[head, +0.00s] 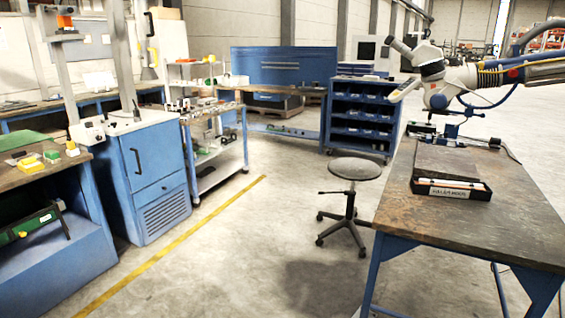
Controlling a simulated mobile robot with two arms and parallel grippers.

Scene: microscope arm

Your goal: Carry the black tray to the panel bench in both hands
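A small black tray (450,194) with a white label on its front sits on the dark-topped bench (432,226) at the right. Something long and pale with an orange end lies in the tray; the label is too small to read surely. The tray is close to a dark flat mat or plate (447,160) behind it. Neither of my grippers is in view. I cannot tell which of the benches is the panel bench.
A microscope on a jointed arm (430,65) reaches over the right bench. A round stool (355,169) stands left of that bench. Blue cabinets (148,170), a cart (220,165) and a bench with green and yellow items line the left.

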